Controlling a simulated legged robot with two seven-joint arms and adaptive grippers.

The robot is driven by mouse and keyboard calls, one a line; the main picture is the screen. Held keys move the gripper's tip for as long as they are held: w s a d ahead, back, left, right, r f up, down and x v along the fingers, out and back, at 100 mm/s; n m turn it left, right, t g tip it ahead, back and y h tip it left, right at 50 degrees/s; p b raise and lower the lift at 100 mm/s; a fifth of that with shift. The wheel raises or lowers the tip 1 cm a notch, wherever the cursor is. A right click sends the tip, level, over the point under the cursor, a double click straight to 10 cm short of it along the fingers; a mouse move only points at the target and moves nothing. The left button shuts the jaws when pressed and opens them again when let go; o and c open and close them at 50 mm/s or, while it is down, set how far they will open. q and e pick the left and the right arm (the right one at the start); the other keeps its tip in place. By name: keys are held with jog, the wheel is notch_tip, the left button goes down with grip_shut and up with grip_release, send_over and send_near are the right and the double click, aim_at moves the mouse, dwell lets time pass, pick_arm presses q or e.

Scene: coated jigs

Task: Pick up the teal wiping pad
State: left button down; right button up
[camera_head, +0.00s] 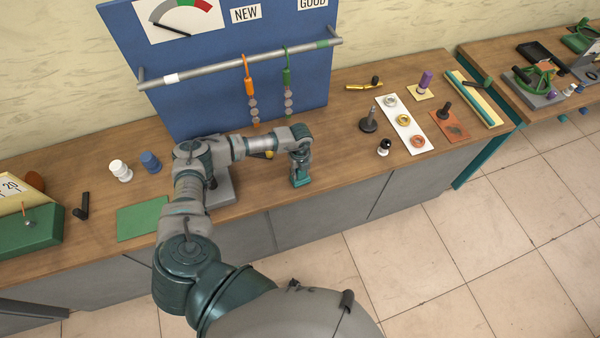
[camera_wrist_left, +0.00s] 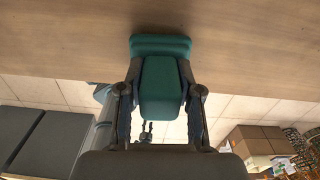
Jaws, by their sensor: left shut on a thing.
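The teal wiping pad (camera_head: 301,180) is at the end of my left gripper (camera_head: 300,167), by the front edge of the wooden bench. In the left wrist view, the pad (camera_wrist_left: 162,88) sits between the two fingers of the gripper (camera_wrist_left: 161,92), which is shut on its narrower part. Its wider end points away from the palm, towards the bench top. I cannot tell if the pad touches the bench. My right gripper is not seen.
A blue board (camera_head: 225,75) with a rail and hanging tags stands behind my arm. A white strip (camera_head: 405,124) with rings and a dark-handled stamp (camera_head: 369,120) are to the right. A green mat (camera_head: 143,217) lies left. The bench just right of my gripper is clear.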

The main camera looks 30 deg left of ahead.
pick_arm(q)
jog(key=shift+r, duration=0.35)
notch_tip(320, 180, up, 2)
jog(key=shift+r+b, duration=0.1)
jog(key=shift+b, duration=0.25)
jog(key=s+d+r+b, duration=0.1)
jog(key=s+d+b, duration=0.1)
jog(key=s+d, duration=0.9)
jog(key=shift+d+r, duration=0.25)
jog(key=shift+r, duration=0.15)
jog(key=c, duration=1.5)
grip_release()
grip_shut()
